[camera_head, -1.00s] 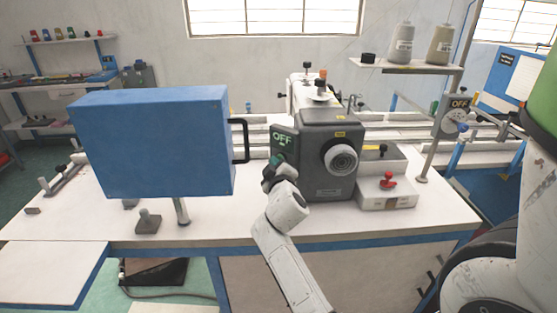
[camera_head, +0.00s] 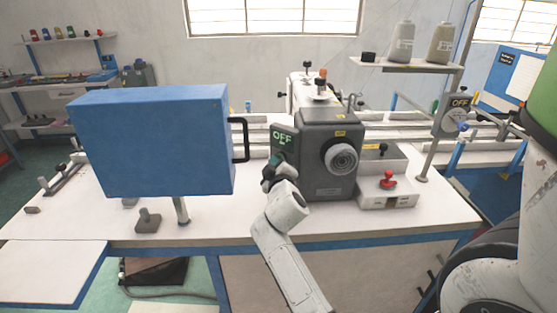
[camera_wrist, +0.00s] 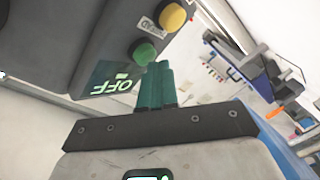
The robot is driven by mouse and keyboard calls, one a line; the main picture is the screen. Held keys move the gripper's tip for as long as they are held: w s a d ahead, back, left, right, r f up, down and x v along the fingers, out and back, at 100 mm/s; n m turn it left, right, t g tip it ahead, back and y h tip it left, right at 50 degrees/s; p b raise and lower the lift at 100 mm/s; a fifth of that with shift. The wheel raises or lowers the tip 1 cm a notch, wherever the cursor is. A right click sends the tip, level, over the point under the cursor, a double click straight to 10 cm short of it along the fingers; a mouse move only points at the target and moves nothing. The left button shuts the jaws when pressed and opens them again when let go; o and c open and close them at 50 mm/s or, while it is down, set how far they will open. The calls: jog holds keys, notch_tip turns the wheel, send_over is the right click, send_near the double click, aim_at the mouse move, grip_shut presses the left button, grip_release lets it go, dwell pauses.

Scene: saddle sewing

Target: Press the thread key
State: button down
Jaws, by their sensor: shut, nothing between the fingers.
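My gripper (camera_wrist: 159,68) shows as two teal fingers pressed together in the wrist view, with nothing between them. In the head view my gripper (camera_head: 277,160) is at the left front of the dark grey machine head (camera_head: 315,130), partly hidden by the wrist. The wrist view shows a green round button (camera_wrist: 145,53) just beyond the fingertips; I cannot tell if they touch it. A yellow round button (camera_wrist: 172,16) lies farther off, with a small white label (camera_wrist: 151,27) beside it, upside down and hard to read. A green display (camera_wrist: 116,78) reads OFF.
A large blue box (camera_head: 150,140) with a black handle (camera_head: 240,140) stands left of the arm. A round dial (camera_head: 341,158) is on the machine's front. A small box (camera_head: 385,200) with a red knob (camera_head: 388,180) sits at right. The white table (camera_head: 240,215) is clear in front.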

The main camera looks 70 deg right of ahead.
jog(key=shift+w+a, duration=0.15)
jog(key=shift+a, duration=0.35)
jog(key=a, duration=0.1)
jog(key=w+a+b, duration=0.1)
jog(key=a, duration=0.1)
jog(key=a+b, duration=0.1)
jog(key=a, duration=0.1)
jog(key=shift+w, duration=0.25)
jog(key=shift+f, duration=0.1)
dwell(0.8)
